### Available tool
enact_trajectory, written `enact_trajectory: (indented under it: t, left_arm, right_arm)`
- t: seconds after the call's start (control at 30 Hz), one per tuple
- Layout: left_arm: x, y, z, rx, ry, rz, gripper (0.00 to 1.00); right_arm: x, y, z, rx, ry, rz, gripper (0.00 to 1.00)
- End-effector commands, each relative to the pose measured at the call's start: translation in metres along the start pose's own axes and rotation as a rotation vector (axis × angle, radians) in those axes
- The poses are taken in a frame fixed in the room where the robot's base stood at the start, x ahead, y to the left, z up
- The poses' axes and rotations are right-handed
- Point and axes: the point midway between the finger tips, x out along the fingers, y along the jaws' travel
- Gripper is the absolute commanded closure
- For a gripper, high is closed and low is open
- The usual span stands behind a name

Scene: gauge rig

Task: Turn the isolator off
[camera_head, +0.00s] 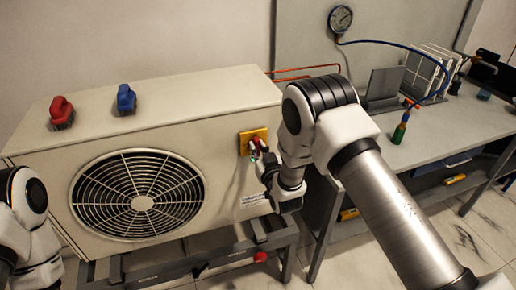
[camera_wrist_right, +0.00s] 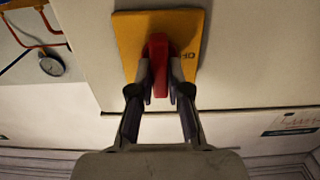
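The isolator is a yellow plate (camera_head: 245,147) with a red handle (camera_head: 257,144) on the front of the beige outdoor unit, right of the fan grille. In the right wrist view the yellow plate (camera_wrist_right: 126,38) fills the upper middle, and the red handle (camera_wrist_right: 159,68) stands out from it, lengthwise in the picture. Part of a dark printed word shows right of the handle. My right gripper (camera_wrist_right: 161,82) has a finger on each side of the handle, close against it; it also shows in the head view (camera_head: 262,155). My left gripper is out of view; only its arm shows.
A red valve handle (camera_head: 61,112) and a blue one (camera_head: 126,99) sit on top of the unit (camera_head: 200,92). A gauge (camera_head: 340,19) with a blue hose hangs above the workbench (camera_head: 420,138) at right. Copper pipes run behind my right arm.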

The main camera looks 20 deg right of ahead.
Motion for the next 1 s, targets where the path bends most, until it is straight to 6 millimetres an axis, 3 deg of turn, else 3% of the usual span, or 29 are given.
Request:
enact_trajectory:
  t: [0.47, 1.0]
  left_arm:
    - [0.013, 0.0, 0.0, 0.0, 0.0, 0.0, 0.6]
    - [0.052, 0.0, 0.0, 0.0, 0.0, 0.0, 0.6]
  right_arm:
    - [0.0, -0.001, 0.002, -0.122, 0.001, 0.0, 1.0]
    - [0.0, -0.005, 0.005, -0.595, 0.0, 0.0, 1.0]
